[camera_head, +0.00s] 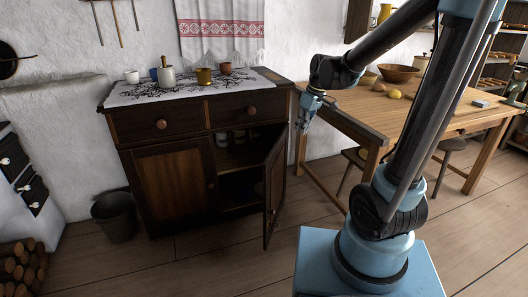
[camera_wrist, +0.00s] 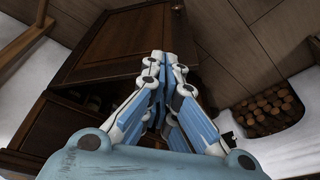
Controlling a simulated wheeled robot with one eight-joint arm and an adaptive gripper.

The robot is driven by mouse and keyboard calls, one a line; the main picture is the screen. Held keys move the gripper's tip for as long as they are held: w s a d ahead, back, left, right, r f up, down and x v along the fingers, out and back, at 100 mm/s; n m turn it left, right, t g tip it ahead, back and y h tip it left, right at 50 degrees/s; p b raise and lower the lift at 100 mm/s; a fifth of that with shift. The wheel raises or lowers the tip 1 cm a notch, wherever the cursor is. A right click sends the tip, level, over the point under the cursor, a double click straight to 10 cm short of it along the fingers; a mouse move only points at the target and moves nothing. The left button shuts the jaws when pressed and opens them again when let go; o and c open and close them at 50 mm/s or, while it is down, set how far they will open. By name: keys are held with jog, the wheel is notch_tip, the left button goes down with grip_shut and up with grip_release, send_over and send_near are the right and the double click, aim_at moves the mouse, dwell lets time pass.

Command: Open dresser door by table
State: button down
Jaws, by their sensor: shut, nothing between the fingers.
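The dark wooden dresser (camera_head: 130,125) stands against the white wall, left of the wooden table (camera_head: 355,110). Its right door (camera_head: 274,190) stands wide open, swung outward, showing shelves with jars inside. Its left door (camera_head: 172,182) is shut, and both drawers are closed. In the wrist view the open door's panel (camera_wrist: 125,42) lies beyond the fingers. My gripper (camera_head: 303,128) is up by the dresser's right side and the table's left end, above the open door. In the wrist view my gripper (camera_wrist: 162,55) is shut and empty, its fingertips together; contact with the door cannot be told.
A patterned cloth (camera_head: 190,88) with cups and pots covers the dresser top. A bucket (camera_head: 115,215) stands left of the dresser, with firewood (camera_head: 22,268) further left. A stool (camera_head: 445,160) is by the table. The floor before the dresser is clear.

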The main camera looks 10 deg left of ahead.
jog(key=w+a+f+n+g+y, duration=0.1)
jog(key=w+a+f+n, duration=0.15)
jog(key=a, duration=0.55)
jog(key=w+a+f+n, duration=0.2)
jog(key=w+a+f, duration=0.1)
jog(key=a, duration=0.5)
jog(key=a+x, duration=0.1)
jog(key=x, duration=1)
jog(key=shift+n, duration=0.25)
jog(key=shift+s+d+r, duration=0.15)
jog(key=shift+d, duration=1)
jog(key=shift+s+d+r, duration=0.15)
jog(key=shift+s+d, duration=0.05)
jog(key=shift+d, duration=1)
